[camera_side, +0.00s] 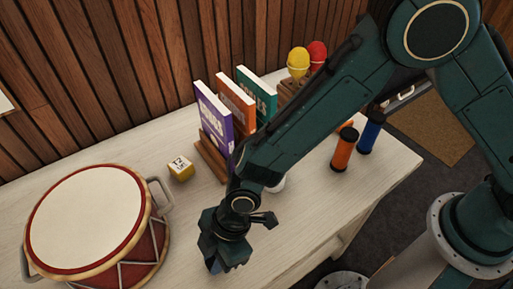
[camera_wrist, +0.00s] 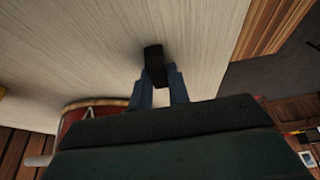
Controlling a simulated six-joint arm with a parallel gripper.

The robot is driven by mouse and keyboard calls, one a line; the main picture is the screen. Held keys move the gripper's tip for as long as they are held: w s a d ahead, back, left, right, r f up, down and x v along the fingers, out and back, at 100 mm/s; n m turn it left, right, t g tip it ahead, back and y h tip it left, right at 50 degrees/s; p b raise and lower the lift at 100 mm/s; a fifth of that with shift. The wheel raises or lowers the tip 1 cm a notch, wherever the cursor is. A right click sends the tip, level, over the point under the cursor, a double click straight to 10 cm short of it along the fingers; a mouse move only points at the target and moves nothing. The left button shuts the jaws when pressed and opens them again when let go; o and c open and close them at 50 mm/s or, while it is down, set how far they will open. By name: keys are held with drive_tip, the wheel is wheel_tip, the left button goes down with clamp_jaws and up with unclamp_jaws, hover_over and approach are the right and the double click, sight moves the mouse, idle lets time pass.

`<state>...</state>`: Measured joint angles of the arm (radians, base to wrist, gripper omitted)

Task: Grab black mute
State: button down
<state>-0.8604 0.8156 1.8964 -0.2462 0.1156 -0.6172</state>
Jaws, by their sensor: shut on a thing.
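My gripper (camera_side: 222,262) is low over the front part of the pale wooden table (camera_side: 120,165), to the right of the drum. In the wrist view, my gripper (camera_wrist: 159,85) has its two blue fingers shut on the black mute (camera_wrist: 153,54), a small dark block that sticks out past the fingertips. The pale table top lies behind the block in that view. I cannot tell whether the block touches the table. In the side view the mute is hidden by my gripper.
A drum (camera_side: 85,220) with a red rim and side handles stands at the left. A yellow block (camera_side: 181,168) and upright books (camera_side: 214,115) in a wooden holder stand farther back. Orange (camera_side: 344,148) and blue (camera_side: 371,132) cylinders and yellow and red maracas (camera_side: 298,62) are at the right.

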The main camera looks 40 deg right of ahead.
sight(214, 258)
drive_tip(key=shift+r, duration=0.15)
wheel_tip(214, 258, up, 20)
idle(0.8)
drive_tip(key=shift+w, duration=0.1)
idle(0.3)
